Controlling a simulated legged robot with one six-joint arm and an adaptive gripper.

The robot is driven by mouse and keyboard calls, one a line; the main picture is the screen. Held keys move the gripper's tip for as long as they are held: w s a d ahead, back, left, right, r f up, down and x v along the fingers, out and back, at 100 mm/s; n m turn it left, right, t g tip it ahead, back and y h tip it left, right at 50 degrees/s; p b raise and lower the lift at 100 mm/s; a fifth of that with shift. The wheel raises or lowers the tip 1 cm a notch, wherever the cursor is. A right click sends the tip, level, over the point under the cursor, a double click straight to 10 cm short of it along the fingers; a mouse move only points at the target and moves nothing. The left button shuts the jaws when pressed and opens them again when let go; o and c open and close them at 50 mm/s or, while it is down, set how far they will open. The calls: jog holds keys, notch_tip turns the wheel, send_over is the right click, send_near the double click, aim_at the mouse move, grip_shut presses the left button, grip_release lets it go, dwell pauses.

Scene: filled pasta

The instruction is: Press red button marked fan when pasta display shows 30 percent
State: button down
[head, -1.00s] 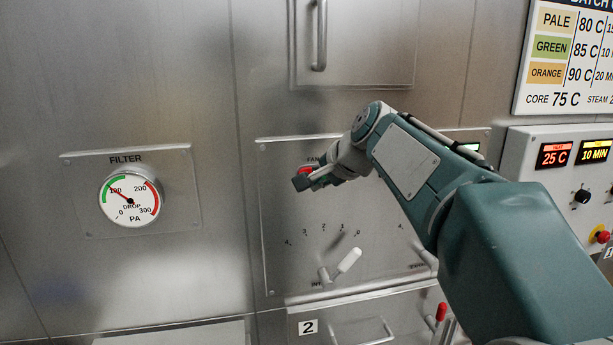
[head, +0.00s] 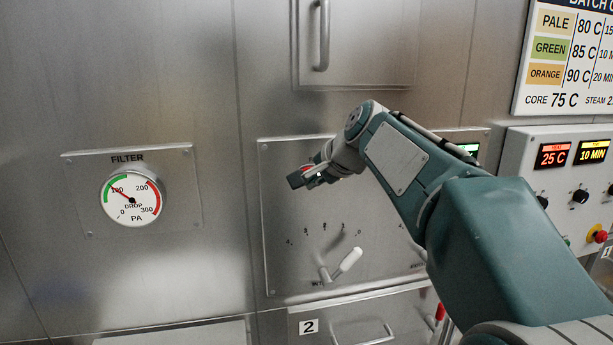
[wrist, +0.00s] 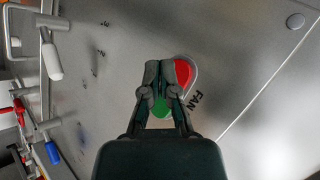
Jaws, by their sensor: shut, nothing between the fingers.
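The red button (wrist: 183,73) beside the word FAN is partly behind my gripper in the wrist view. Only a sliver of the red button (head: 307,168) shows in the head view. A green button (wrist: 160,107) sits beside it, partly covered by my fingers. My gripper (wrist: 158,66) is shut and empty in front of the panel, its tips just left of the red button in the wrist view. My gripper (head: 296,180) also shows in the head view; contact cannot be told. A small green-lit display (head: 470,148) is mostly hidden by my arm, and its reading is not legible.
A white-handled lever (head: 348,262) sits below the buttons. A filter gauge (head: 131,199) is at left, its needle near 100. The right control box (head: 560,185) shows 25 C and 10 MIN. A door handle (head: 323,38) is above.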

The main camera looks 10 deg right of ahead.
jog(key=shift+a, duration=0.15)
jog(key=shift+d, duration=0.2)
jog(key=shift+w, duration=0.15)
jog(key=shift+w+r, duration=0.1)
jog(key=shift+w, duration=0.1)
jog(key=shift+w, duration=0.4)
dwell(0.9)
jog(key=shift+s, duration=0.85)
